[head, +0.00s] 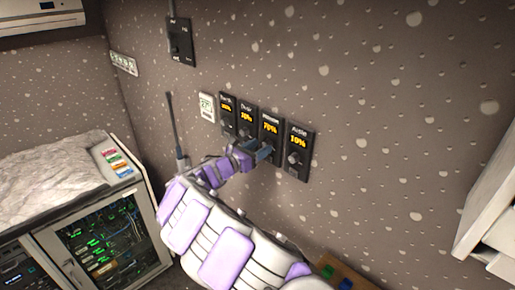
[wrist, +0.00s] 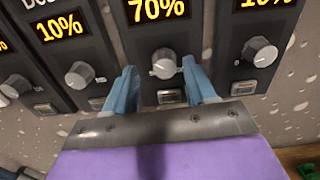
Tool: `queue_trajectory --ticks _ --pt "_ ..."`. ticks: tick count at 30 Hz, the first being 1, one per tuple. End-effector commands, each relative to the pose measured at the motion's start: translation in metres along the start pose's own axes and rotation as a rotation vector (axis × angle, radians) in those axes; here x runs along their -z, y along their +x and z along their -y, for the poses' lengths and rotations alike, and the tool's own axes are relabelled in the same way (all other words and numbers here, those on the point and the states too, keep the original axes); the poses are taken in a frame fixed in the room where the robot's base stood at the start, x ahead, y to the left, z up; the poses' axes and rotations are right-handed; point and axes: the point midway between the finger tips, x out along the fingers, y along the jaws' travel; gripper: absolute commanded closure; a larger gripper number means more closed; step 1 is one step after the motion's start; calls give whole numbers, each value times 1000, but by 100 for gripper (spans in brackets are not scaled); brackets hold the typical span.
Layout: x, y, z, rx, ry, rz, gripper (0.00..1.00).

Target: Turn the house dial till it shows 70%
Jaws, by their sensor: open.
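The house dial panel (head: 268,124) is the third of the dark wall panels and its display reads 70%. Its label is cut off in the wrist view and too small to be sure of in the head view. Its grey round knob (wrist: 163,62) sits below the yellow 70% display in the wrist view. My gripper (wrist: 161,84) is open, with one blue finger on each side of the knob and a gap visible on both sides. In the head view my gripper (head: 262,153) covers the knob.
The right-hand panel (head: 299,140) reads 10% and its knob (wrist: 260,51) is close to my right finger. The panel to the left (wrist: 62,35) reads 10%, with a knob (wrist: 79,74) near my left finger. A server rack (head: 105,240) stands at the left.

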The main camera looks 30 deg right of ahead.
Motion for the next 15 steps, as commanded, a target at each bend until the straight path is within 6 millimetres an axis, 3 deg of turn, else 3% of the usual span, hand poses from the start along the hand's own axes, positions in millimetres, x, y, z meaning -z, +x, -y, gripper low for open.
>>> queue_trajectory --ticks 4,15 --pt "1 5 2 1 1 -3 47" --pt "0 -1 0 0 0 0 82"
